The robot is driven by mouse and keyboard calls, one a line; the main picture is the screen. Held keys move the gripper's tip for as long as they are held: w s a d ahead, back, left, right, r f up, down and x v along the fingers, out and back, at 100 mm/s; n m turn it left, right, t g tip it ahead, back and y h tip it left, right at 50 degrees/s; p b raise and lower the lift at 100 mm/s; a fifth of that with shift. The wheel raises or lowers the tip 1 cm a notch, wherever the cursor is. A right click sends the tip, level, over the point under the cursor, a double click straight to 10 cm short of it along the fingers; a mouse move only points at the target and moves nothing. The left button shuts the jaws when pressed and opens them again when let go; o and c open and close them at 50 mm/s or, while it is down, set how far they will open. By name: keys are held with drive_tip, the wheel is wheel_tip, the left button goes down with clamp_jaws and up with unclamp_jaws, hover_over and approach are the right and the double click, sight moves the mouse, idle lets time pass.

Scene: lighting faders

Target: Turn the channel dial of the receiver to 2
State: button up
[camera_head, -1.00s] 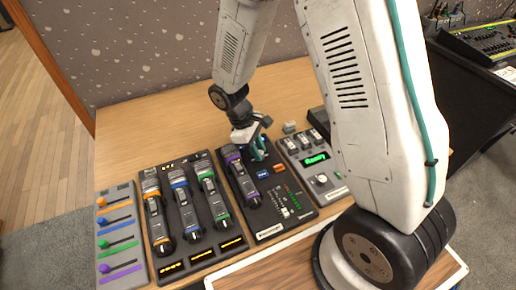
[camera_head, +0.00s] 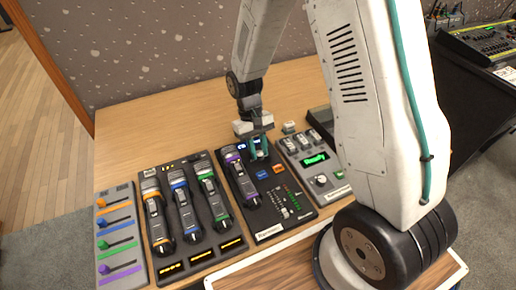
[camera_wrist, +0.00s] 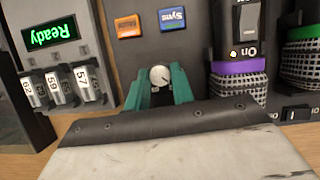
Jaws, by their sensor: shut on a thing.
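The receiver (camera_head: 264,221) is a dark panel on the desk with a purple-banded microphone (camera_head: 241,181) in it. In the wrist view its channel dial (camera_wrist: 160,75) is a small pale round knob with a dark mark. My gripper (camera_wrist: 158,86) has its two green fingers on either side of the dial and is shut on it. In the head view my gripper (camera_head: 259,150) points down at the receiver's far end and hides the dial. A small blue lit display (camera_head: 241,146) shows just left of the fingers, too small to read.
Blue (camera_wrist: 172,18) and orange (camera_wrist: 128,26) buttons sit near the dial. A grey unit (camera_head: 316,165) with a green "Ready" screen stands right. A charger with several microphones (camera_head: 186,206) and a slider panel (camera_head: 119,241) stand left. The desk behind (camera_head: 160,120) is clear.

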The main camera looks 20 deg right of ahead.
sight(257, 149)
drive_tip(key=shift+d+m+y, duration=0.1)
drive_tip(key=shift+m+y, duration=0.6)
drive_tip(key=shift+m, duration=1)
drive_tip(key=o, duration=1)
drive_tip(key=shift+r, duration=0.1)
drive_tip(key=v, duration=0.7)
drive_tip(key=shift+r, duration=0.35)
drive_tip(key=shift+w+d, duration=0.1)
